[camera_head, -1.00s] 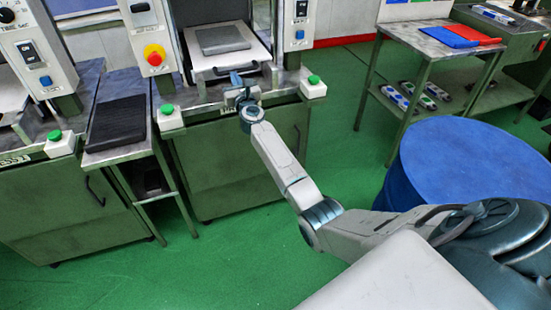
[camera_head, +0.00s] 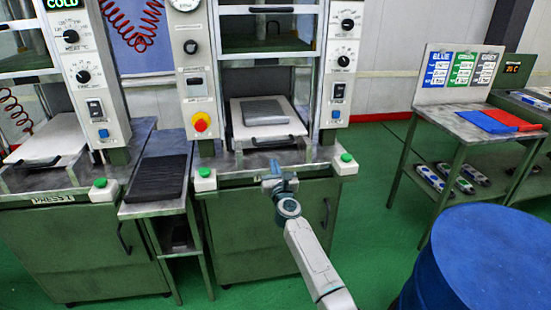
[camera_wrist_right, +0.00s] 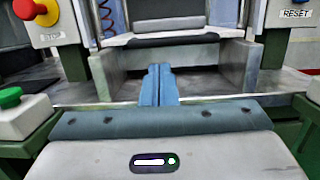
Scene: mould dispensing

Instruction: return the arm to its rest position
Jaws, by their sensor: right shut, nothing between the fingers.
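My right arm reaches up from the bottom of the head view. Its gripper (camera_head: 272,170) is in front of the middle press, just before the press's front ledge (camera_head: 265,158). In the right wrist view the blue fingers of the gripper (camera_wrist_right: 158,72) are together with nothing between them. They point toward the press opening, below and in front of the tray. A grey mould plate (camera_head: 264,110) lies on the white press tray (camera_head: 268,134), apart from the gripper. My left gripper is in neither view.
A small side table (camera_head: 140,209) with a dark ribbed plate (camera_head: 158,178) stands left of the middle press. A blue drum (camera_head: 480,255) is at the lower right. A table with blue (camera_head: 485,121) and red sheets (camera_head: 515,120) stands at the right. Green floor lies between.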

